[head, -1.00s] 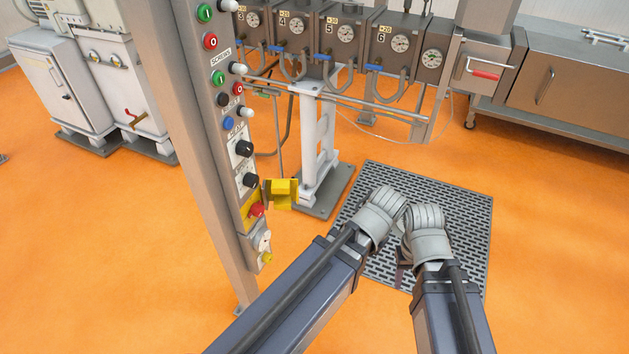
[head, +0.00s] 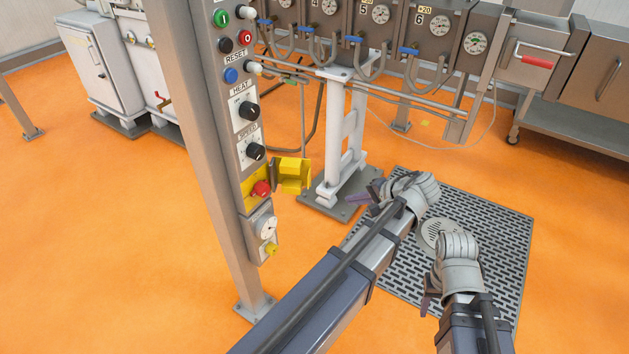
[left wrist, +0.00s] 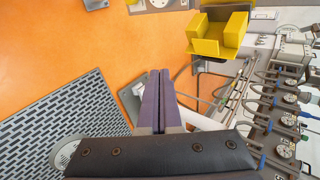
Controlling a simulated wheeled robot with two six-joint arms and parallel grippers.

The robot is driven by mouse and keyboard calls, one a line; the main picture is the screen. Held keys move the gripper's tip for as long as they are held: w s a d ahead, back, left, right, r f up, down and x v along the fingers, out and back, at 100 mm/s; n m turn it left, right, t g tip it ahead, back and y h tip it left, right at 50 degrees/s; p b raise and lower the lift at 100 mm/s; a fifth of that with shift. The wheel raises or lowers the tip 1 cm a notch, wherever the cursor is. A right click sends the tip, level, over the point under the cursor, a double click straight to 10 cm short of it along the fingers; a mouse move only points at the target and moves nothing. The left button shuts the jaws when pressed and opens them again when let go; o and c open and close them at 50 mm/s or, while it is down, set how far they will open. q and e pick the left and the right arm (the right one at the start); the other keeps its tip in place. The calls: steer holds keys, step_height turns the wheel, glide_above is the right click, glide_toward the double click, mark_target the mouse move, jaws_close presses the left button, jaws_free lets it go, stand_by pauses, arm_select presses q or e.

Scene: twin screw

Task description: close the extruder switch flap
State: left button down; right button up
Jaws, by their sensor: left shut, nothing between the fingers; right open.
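The yellow extruder switch flap (head: 293,176) stands open, sticking out to the right of the control panel in the head view. The red switch knob (head: 261,188) beside it is uncovered on its yellow plate. The flap also shows as an open yellow box shape at the upper right of the left wrist view (left wrist: 217,36). My left gripper (head: 360,198) is shut and empty, to the right of the flap and apart from it. Its purple fingers lie together in the left wrist view (left wrist: 158,97). My right gripper (head: 425,298) is open, low at the right, partly hidden by its wrist.
The panel post (head: 216,190) stands just left of the flap, with buttons and dials above the switch. A white machine stand (head: 340,140) rises behind the flap. Pipes and gauges run along the machine at the back. A floor grate (head: 490,220) lies under my arms.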

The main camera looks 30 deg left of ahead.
arm_select(q)
steer(key=w+a+f+n+y+b, duration=0.1)
steer(key=w+a+f+y+b, duration=0.1)
steer(key=w+a+y+b, duration=0.6)
steer(key=w+a+b, duration=0.2)
steer(key=w+b, duration=0.1)
steer(key=b, duration=0.3)
steer(key=shift+w+a, duration=0.3)
steer(key=w+a, duration=0.1)
steer(key=a, duration=0.9)
steer(key=shift+s+d+f, duration=0.1)
steer(key=shift+s+d, duration=0.55)
steer(key=shift+s, duration=0.2)
steer(key=shift+s+d, duration=0.6)
steer(key=shift+s, duration=0.2)
steer(key=shift+s+d+m+t, duration=0.3)
steer(key=shift+d+m+t, duration=0.1)
steer(key=shift+t, duration=0.4)
